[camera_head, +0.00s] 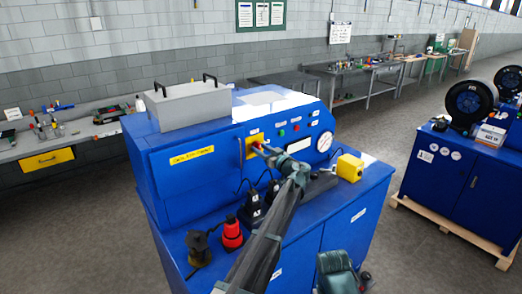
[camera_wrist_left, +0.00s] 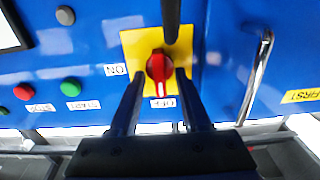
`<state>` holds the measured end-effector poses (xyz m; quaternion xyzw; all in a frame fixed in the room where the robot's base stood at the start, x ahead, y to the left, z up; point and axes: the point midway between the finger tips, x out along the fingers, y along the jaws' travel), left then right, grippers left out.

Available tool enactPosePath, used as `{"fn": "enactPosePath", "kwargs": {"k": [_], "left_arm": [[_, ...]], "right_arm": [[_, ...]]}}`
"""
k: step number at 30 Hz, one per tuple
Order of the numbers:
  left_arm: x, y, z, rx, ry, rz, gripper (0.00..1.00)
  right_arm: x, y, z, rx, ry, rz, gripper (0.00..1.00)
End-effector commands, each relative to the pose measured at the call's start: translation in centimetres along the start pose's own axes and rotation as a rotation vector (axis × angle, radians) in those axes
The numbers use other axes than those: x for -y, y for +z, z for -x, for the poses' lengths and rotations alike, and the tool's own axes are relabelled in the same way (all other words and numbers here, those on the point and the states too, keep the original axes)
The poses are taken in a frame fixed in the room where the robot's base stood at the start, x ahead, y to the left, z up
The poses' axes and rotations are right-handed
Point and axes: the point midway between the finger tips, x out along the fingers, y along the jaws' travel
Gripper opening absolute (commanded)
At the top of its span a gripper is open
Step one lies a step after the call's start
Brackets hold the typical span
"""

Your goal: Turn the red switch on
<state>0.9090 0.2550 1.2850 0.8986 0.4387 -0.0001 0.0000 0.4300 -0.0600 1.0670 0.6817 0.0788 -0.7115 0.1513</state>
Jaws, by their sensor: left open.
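The red switch (camera_head: 257,145) sits on a yellow plate on the blue machine's front panel. In the left wrist view the red switch (camera_wrist_left: 160,66) is close, and its light-marked handle points down toward the OFF label (camera_wrist_left: 163,103). The ON label (camera_wrist_left: 115,70) is left of the plate. My left gripper (camera_head: 264,149) is open at the panel. In the wrist view its two dark fingers (camera_wrist_left: 160,78) stand either side of the knob's lower part, with the knob between them. Whether they touch it I cannot tell.
Green and red buttons (camera_head: 281,132) and a round gauge (camera_head: 325,141) are right of the switch. A grey box (camera_head: 188,104) is on top of the machine. A red-and-black item (camera_head: 232,235) and a yellow box (camera_head: 350,167) stand on the front ledge.

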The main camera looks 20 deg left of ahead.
Motion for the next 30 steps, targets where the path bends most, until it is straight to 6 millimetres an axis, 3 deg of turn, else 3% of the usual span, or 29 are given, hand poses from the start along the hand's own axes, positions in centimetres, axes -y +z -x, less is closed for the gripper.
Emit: {"fn": "enactPosePath", "kwargs": {"k": [8, 15, 16, 30], "left_arm": [[0.0, 0.0, -0.07, 0.0, 0.0, 0.0, 0.46], [-0.01, 0.0, -0.04, 0.0, 0.0, 0.0, 0.03], [-0.01, 0.0, -0.04, 0.0, 0.0, 0.0, 0.0], [-0.03, 0.01, -0.02, 0.0, 0.0, -0.037, 0.0]], "right_arm": [[0.0, 0.0, 0.0, 0.0, 0.0, 0.0, 0.0], [0.0, 0.0, 0.0, 0.0, 0.0, 0.0, 0.0], [0.0, 0.0, 0.0, 0.0, 0.0, 0.0, 0.0], [0.0, 0.0, -0.01, 0.0, 0.0, 0.0, 0.0]]}}
